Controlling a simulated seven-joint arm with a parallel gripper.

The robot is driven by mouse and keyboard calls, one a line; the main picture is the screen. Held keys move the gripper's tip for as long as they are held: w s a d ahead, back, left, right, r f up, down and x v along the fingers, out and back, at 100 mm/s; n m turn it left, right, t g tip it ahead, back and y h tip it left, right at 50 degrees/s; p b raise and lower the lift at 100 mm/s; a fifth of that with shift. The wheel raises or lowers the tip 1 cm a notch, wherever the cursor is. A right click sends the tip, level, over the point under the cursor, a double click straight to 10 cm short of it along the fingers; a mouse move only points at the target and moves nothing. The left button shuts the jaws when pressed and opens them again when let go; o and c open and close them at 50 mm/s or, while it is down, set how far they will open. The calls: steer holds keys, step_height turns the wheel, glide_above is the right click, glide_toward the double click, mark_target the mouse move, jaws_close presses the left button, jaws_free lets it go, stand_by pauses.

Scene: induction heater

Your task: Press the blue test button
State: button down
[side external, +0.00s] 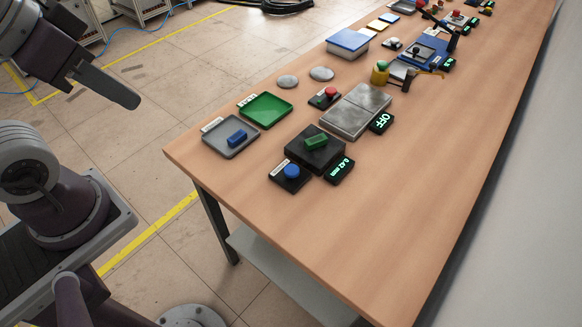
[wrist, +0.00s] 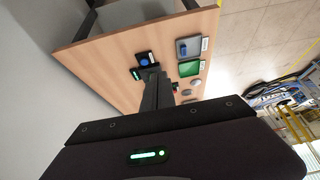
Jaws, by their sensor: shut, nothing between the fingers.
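The blue test button (side external: 291,171) is a round blue cap on a small black box with a white label, near the table's front left end. It also shows in the wrist view (wrist: 144,57), just beyond my fingertips in the picture. My gripper (side external: 132,98) is shut and empty. It is in the air left of the table, well apart from the button. In the wrist view my fingers (wrist: 149,75) are together and point toward the table, covering part of the devices behind them.
Beside the button are a black block with a green piece (side external: 316,141) on it and a small green-lit display (side external: 340,170). A grey tray (side external: 218,146) holds a blue block; a green tray (side external: 265,109) is empty. A red button (side external: 330,91) and metal plates (side external: 352,115) stand behind. The table's near right is clear.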

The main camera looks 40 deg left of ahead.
steer(key=w+a+f+y, duration=0.1)
steer(key=w+a+f, duration=0.1)
steer(key=w, duration=0.5)
steer(key=w+a+f+y, duration=0.1)
steer(key=w+a, duration=0.1)
steer(key=w, duration=0.4)
steer(key=h, duration=0.9)
glide_above(287, 170)
step_height(287, 170, down, 16)
steer(key=shift+f+m, duration=0.1)
steer(key=shift+m, duration=0.2)
steer(key=shift+t, duration=0.3)
steer(key=shift+f, duration=4.4)
